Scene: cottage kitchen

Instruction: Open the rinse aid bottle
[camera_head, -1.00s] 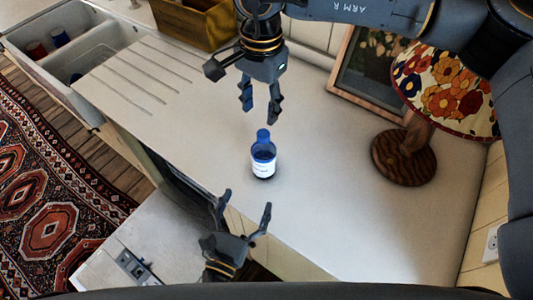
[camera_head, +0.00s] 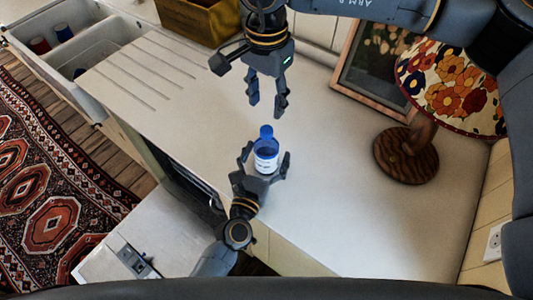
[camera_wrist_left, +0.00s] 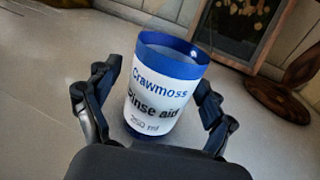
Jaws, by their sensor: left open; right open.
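The rinse aid bottle (camera_head: 266,155), blue with a white label and a blue cap (camera_head: 266,132), stands upright on the white counter. In the left wrist view the bottle (camera_wrist_left: 160,88) is between my left fingers, with its label facing the camera; a gap shows at each side. The cap is out of that view. My left gripper (camera_head: 267,159) is open around the bottle, its fingers on either side. My right gripper (camera_head: 266,111) is open and empty, pointing down just above and behind the cap, apart from it.
A lamp with a floral shade (camera_head: 450,90) and wooden base (camera_head: 405,155) stands at right, beside a framed picture (camera_head: 385,65). A yellow box (camera_head: 200,18) is at the back. A sink (camera_head: 75,45) with cups is at left. The counter around the bottle is clear.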

